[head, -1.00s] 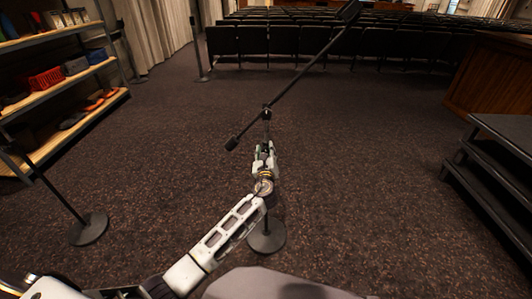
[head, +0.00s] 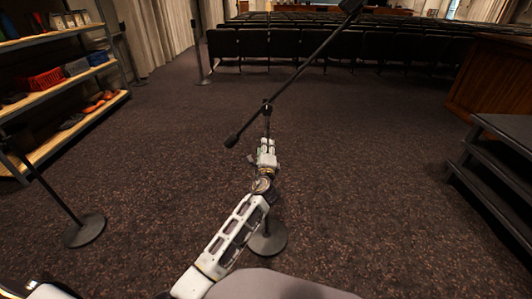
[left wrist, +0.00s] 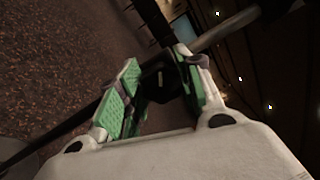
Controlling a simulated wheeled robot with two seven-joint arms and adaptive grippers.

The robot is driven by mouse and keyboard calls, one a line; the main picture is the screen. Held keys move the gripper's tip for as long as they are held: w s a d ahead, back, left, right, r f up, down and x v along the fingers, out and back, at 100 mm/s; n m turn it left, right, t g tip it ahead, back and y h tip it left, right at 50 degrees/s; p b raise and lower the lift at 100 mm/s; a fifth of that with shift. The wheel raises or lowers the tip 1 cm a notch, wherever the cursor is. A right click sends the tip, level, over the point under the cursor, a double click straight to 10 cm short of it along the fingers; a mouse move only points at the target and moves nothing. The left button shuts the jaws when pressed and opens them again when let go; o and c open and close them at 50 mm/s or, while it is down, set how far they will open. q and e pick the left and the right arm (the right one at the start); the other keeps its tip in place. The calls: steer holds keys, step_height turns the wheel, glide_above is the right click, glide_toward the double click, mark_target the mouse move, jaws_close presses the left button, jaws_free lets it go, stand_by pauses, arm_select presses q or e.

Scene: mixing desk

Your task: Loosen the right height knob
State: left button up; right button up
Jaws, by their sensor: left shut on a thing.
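A black microphone stand stands in front of me, with its round base (head: 268,244) on the carpet and a long slanted boom arm (head: 305,68) on top. My left gripper (head: 266,146) is at its upright pole, a little below the boom joint (head: 266,107). In the left wrist view, the green-padded fingers of my left gripper (left wrist: 160,88) are closed about a dark part (left wrist: 154,78), which looks like the height knob. The knob is too dark to make out clearly and is hidden by the gripper in the head view. My right gripper is out of view.
Another stand's round base (head: 86,230) is at the left, near wooden shelves (head: 75,120). Dark steps (head: 490,165) and a wooden desk (head: 495,85) are at the right. Rows of chairs (head: 300,45) are behind. The carpet between is clear.

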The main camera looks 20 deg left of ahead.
arm_select(q)
steer(key=n+b, duration=0.1)
steer(key=n, duration=0.2)
steer(key=shift+f+n+b, duration=0.25)
steer(key=shift+n+b, duration=0.05)
steer(key=shift+b, duration=0.1)
steer(key=shift+n+b, duration=0.5)
steer(key=shift+n, duration=0.7)
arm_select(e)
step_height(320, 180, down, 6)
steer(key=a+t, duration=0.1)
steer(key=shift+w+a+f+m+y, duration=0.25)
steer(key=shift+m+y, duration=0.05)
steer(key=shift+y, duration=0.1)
arm_select(q)
steer(key=o, duration=1)
steer(key=shift+r, duration=0.1)
steer(key=shift+o, duration=0.2)
steer(key=shift+r+m, duration=0.1)
steer(key=shift+m, duration=0.2)
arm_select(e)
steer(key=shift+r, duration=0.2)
